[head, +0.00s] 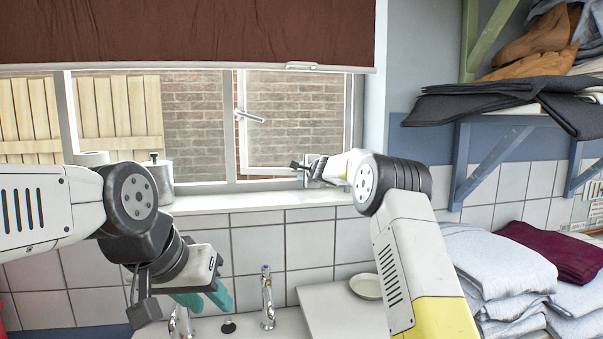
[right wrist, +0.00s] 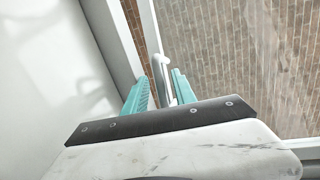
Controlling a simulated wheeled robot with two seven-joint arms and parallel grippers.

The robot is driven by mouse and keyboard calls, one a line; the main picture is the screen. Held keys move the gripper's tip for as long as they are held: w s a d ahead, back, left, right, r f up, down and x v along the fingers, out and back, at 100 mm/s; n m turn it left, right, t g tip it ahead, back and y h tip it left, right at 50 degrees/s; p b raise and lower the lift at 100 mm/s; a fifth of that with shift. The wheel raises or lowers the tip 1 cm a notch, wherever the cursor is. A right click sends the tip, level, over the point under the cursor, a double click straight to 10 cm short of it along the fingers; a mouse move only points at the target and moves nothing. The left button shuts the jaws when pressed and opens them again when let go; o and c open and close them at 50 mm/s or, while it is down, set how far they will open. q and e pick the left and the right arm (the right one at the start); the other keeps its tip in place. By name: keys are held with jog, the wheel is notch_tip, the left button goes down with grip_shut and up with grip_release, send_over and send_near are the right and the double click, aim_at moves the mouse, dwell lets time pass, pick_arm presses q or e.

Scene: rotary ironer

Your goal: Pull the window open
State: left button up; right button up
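The window (head: 232,130) has a white frame. Its right sash (head: 294,168) looks slightly ajar, with a narrow strip of brick between its left edge and the middle post. A pale handle (head: 249,117) sits on the sash's left edge. My right gripper (head: 298,166) is in front of the sash's lower part, below and right of the handle. In the right wrist view its teal fingers are apart, and the white handle (right wrist: 160,75) shows between them; contact cannot be told. My left gripper (head: 204,299) hangs empty above the sink area, its teal fingers apart.
A brown blind (head: 190,32) hangs over the window top. A metal canister (head: 159,178) stands on the sill at left. Taps (head: 267,300) and a bowl (head: 367,286) are below. Folded laundry (head: 496,265) and a loaded shelf (head: 500,115) fill the right.

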jog(key=shift+s+r, duration=0.2)
jog(key=shift+s, duration=0.65)
jog(key=shift+d+v, duration=0.15)
jog(key=shift+v, duration=1.4)
jog(key=shift+d+v, duration=0.15)
jog(key=shift+v, duration=1.4)
jog(key=shift+w, duration=0.1)
